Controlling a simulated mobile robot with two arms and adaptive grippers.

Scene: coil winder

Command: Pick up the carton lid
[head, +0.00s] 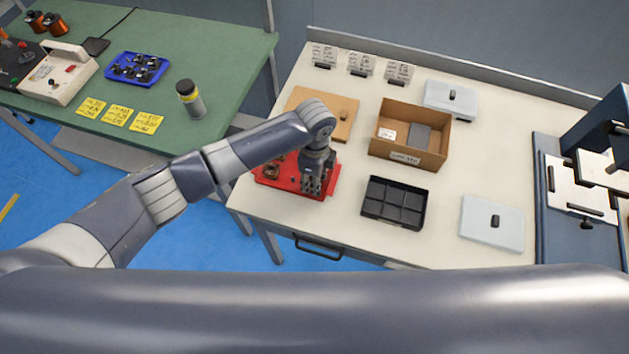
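A flat brown lid (338,122) with a small knob lies on the pale bench, left of the open cardboard carton (436,157); it looks like the carton lid. My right gripper is out of view.
A black compartment tray (394,222) stands in front of the carton. Grey lids with black knobs lie behind the carton (436,92) and at the right (478,213). A blue press-like machine (553,235) stands at the right edge. A green table (225,60) is at left.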

